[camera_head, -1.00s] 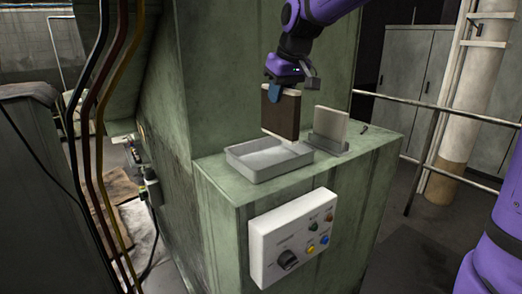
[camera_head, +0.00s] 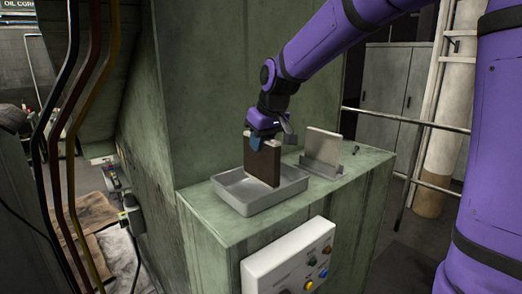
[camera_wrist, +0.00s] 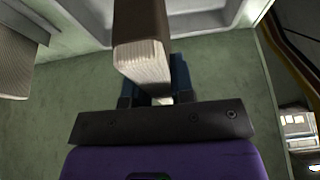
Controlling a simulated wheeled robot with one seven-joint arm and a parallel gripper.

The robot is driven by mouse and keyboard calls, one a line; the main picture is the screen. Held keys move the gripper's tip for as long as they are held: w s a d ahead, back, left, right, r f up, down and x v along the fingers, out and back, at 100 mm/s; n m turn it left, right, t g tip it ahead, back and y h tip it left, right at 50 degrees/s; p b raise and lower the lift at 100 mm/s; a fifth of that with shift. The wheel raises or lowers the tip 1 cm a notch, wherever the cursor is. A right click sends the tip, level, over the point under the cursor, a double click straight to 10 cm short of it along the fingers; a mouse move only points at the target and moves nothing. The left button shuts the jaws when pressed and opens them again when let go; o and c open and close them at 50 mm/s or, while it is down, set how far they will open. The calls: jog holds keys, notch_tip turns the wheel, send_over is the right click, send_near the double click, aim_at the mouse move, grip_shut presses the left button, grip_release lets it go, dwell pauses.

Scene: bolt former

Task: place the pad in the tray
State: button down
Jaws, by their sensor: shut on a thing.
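The pad (camera_head: 265,163) is a brown-covered block with pale page-like edges. My gripper (camera_head: 262,143) is shut on its upper end and holds it upright. In the head view the pad's lower end is over the grey tray (camera_head: 237,202) and appears to be inside its rim; I cannot tell whether it touches the floor. In the wrist view the pad (camera_wrist: 143,55) extends from between the blue fingers of my gripper (camera_wrist: 155,85), and the tray (camera_wrist: 205,12) shows behind it.
A pale upright slab (camera_head: 322,145) stands in a grey holder (camera_head: 320,168) right of the tray, on the same green cabinet top (camera_head: 360,165). A white control panel (camera_head: 290,262) is on the cabinet's front. A railing (camera_head: 405,119) runs behind at right.

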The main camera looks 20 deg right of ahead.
jog(key=shift+f, duration=1.1)
jog(key=shift+f, duration=0.1)
jog(key=c, duration=1)
grip_release()
jog(key=v, duration=1.2)
jog(key=s+d+f+m, duration=0.1)
jog(key=s+f, duration=0.1)
jog(key=s, duration=0.6)
jog(key=s+d+f+m+h, duration=0.1)
jog(key=s+d+f, duration=0.1)
jog(key=s, duration=0.7)
jog(key=s+d+f+m, duration=0.1)
jog(key=s+f, duration=0.1)
jog(key=s, duration=0.7)
jog(key=shift+d+f+m+t, duration=0.25)
jog(key=shift+d+m+t, duration=0.05)
jog(key=shift+d+t, duration=0.1)
